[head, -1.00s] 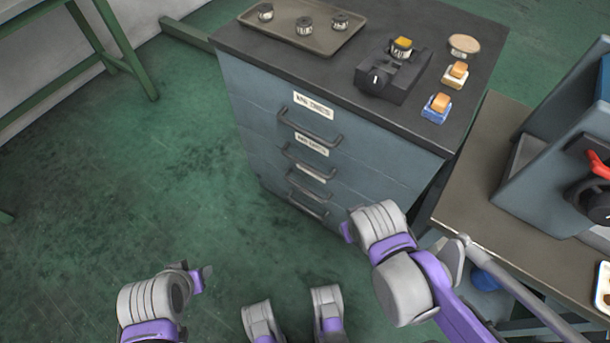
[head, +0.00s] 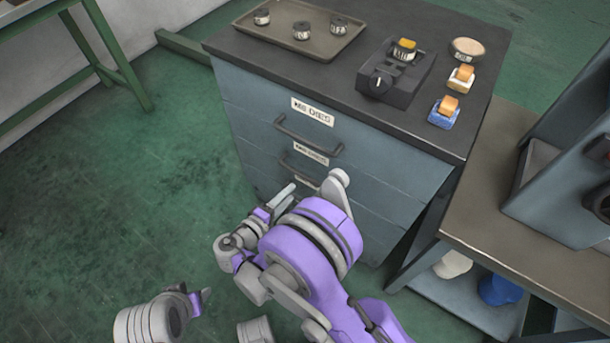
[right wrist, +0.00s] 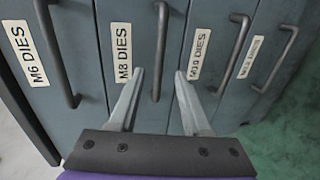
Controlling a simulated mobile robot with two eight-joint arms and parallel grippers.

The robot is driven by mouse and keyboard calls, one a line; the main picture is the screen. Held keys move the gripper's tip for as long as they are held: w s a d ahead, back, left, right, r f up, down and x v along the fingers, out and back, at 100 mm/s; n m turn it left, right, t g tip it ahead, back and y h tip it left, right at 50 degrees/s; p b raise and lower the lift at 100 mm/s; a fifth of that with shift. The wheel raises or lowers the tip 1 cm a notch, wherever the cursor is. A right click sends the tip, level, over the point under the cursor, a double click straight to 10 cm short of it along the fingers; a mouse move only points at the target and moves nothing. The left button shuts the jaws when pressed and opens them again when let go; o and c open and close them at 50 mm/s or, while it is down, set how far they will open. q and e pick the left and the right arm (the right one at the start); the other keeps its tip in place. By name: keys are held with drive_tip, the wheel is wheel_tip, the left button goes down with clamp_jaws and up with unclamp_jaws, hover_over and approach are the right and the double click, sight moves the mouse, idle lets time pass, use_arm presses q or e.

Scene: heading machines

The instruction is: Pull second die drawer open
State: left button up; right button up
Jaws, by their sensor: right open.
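The blue-grey cabinet (head: 375,185) has stacked drawers, all closed. Its second drawer's handle (head: 300,172) lies below a small white label (head: 311,153). In the right wrist view that drawer's label reads M8 DIES (right wrist: 123,52), and its dark bar handle (right wrist: 161,40) passes between the fingertips. My right gripper (head: 282,193) is open in front of the cabinet front; its two fingers (right wrist: 159,73) straddle the handle's line. I cannot tell whether the tips reach past the bar.
The top drawer's handle (head: 307,138) is just above. A tray (head: 335,47) with several small dies, a dark fixture (head: 385,90) and small blocks stand on the cabinet top. A bench (head: 470,225) stands close at right. The green floor (head: 130,215) at left is clear.

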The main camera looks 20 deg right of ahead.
sight(305, 175)
drive_tip(key=b+x, duration=0.1)
drive_tip(key=x, duration=0.9)
drive_tip(key=shift+w+a+b, duration=0.1)
drive_tip(key=shift+w+b, duration=0.15)
drive_tip(key=shift+b, duration=0.05)
clamp_jaws()
idle(1.1)
